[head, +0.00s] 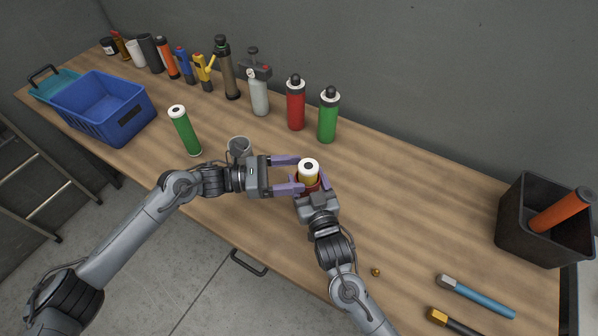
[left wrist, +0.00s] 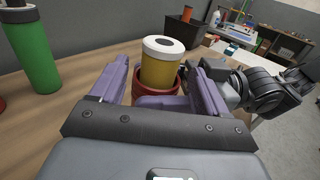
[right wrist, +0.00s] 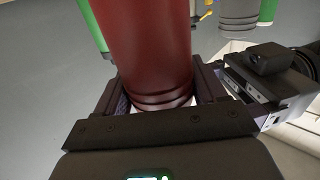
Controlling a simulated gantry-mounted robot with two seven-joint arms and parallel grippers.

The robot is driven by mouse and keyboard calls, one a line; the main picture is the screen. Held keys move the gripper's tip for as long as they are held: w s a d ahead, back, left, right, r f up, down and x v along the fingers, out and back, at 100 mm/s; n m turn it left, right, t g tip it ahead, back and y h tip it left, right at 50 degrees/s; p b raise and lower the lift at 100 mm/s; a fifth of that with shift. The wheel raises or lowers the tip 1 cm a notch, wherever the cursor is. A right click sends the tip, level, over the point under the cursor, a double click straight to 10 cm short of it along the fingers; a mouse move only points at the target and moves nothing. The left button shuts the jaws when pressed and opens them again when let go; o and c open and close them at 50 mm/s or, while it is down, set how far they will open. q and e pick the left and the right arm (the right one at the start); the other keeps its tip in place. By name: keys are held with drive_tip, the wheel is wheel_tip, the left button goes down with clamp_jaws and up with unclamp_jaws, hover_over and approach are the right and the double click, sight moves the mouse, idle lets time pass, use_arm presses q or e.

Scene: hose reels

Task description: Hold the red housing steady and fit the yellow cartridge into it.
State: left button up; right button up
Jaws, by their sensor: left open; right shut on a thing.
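The yellow cartridge (head: 308,177) has a white top with a dark centre. It stands upright with its lower part inside the mouth of the red housing (right wrist: 145,50); the yellow upper part shows above the rim in the left wrist view (left wrist: 159,70). How deep it sits is hidden. My right gripper (head: 313,187) is shut on the red housing and holds it near the middle of the bench. My left gripper (head: 299,174) is open, its fingers on either side of the cartridge with visible gaps in the left wrist view.
A grey cup (head: 240,148) and a green cylinder (head: 185,131) stand left of the grippers. Red (head: 296,105) and green (head: 328,117) bottles stand behind. A blue crate (head: 103,112) is far left, a dark bin (head: 530,235) far right. Tools lie at the front right.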

use_arm(q)
drive_tip(key=s+a, duration=0.1)
drive_tip(key=a, duration=0.8)
drive_tip(key=shift+s+a, duration=0.3)
drive_tip(key=shift+a, duration=0.05)
use_arm(e)
drive_tip(key=o, duration=1.3)
drive_tip(key=shift+c, duration=0.2)
drive_tip(key=shift+s, duration=0.1)
